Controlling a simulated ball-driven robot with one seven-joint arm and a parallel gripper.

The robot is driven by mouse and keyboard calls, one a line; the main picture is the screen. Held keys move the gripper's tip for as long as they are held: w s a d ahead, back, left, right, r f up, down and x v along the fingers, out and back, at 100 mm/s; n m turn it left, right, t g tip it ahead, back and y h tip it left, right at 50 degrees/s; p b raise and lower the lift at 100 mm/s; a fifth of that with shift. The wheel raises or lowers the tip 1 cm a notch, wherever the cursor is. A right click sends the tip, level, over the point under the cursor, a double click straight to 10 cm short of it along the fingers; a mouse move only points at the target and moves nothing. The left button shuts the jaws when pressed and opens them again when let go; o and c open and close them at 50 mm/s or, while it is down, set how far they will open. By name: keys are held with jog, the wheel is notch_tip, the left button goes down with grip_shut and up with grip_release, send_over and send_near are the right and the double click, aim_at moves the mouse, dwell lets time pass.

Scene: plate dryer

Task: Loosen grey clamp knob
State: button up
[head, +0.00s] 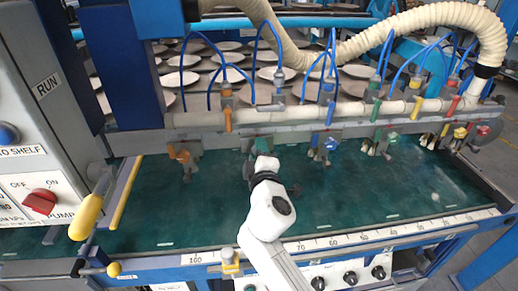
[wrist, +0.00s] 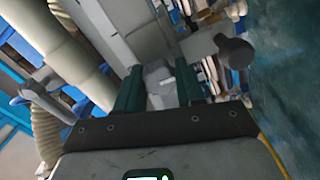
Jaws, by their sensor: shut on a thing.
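My gripper (head: 268,178) reaches over the green bed to the grey clamp, between the orange clamp (head: 182,153) and the blue clamp (head: 322,147). In the wrist view its two dark green fingers (wrist: 160,92) are shut on the light grey clamp knob (wrist: 158,80), which sits between them. Most of the knob's sides are hidden by the fingers. In the head view my wrist and gripper hide much of this clamp.
The manifold pipe (head: 260,117) with blue hoses runs above the clamps. Green and yellow-marked clamps stand further right. The green bed (head: 180,205) is clear at left. A yellow-handled lever (head: 87,217) and control box (head: 40,130) stand at far left.

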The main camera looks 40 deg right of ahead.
jog(key=n+p, duration=0.1)
jog(key=n, duration=0.3)
jog(key=shift+a+r, duration=0.1)
jog(key=shift+r, duration=0.05)
jog(key=shift+n+p, duration=0.45)
jog(key=shift+n, duration=0.55)
jog(key=shift+f, duration=0.2)
jog(key=o, duration=1)
jog(key=shift+o, duration=0.2)
jog(key=shift+s, duration=0.1)
jog(key=b+v, duration=0.1)
jog(key=v, duration=0.9)
jog(key=shift+s+a+b, duration=0.2)
jog(key=shift+s+b, duration=0.05)
jog(key=shift+b, duration=0.15)
